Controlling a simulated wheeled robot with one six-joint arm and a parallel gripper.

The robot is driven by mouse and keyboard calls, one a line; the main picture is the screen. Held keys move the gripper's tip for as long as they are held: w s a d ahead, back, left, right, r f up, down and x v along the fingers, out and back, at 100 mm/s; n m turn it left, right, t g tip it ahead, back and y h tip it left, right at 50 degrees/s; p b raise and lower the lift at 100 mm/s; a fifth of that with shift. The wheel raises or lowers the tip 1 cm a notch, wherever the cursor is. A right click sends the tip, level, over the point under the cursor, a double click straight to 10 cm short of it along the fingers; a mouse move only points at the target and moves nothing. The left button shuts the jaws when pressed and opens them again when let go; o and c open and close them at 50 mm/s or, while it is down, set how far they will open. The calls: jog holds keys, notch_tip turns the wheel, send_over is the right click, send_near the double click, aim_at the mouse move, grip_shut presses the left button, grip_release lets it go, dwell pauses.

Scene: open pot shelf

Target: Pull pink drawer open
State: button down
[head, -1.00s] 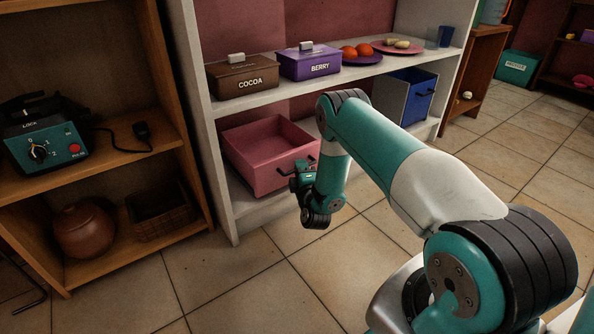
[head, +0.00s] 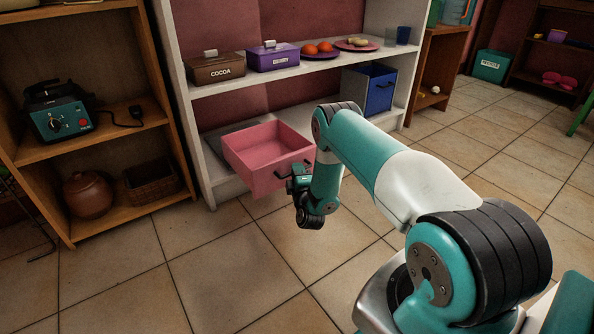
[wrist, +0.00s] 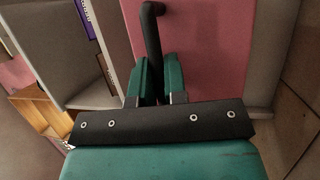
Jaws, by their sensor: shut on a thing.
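The pink drawer (head: 262,160) is in the lower part of the white shelf in the head view, pulled well out past the shelf's front, and looks empty inside. Its pink front (wrist: 205,50) fills much of the wrist view. My gripper (head: 291,180) is at the drawer's front. In the wrist view my gripper (wrist: 160,82) has its two green fingers shut on the dark bar handle (wrist: 152,35). My arm covers the right end of the drawer front in the head view.
The white shelf (head: 193,150) holds a brown COCOA box (head: 215,71), a purple box (head: 272,58), plates of food and a blue bin (head: 380,92). A wooden shelf (head: 130,205) stands at the left. The tiled floor in front of the drawer is clear.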

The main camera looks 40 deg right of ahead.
jog(key=shift+s+d, duration=0.15)
jog(key=shift+d, duration=0.05)
jog(key=c, duration=1.2)
grip_release()
jog(key=shift+a, duration=0.2)
jog(key=p+v, duration=1.7)
jog(key=p, duration=0.1)
jog(key=shift+f, duration=0.15)
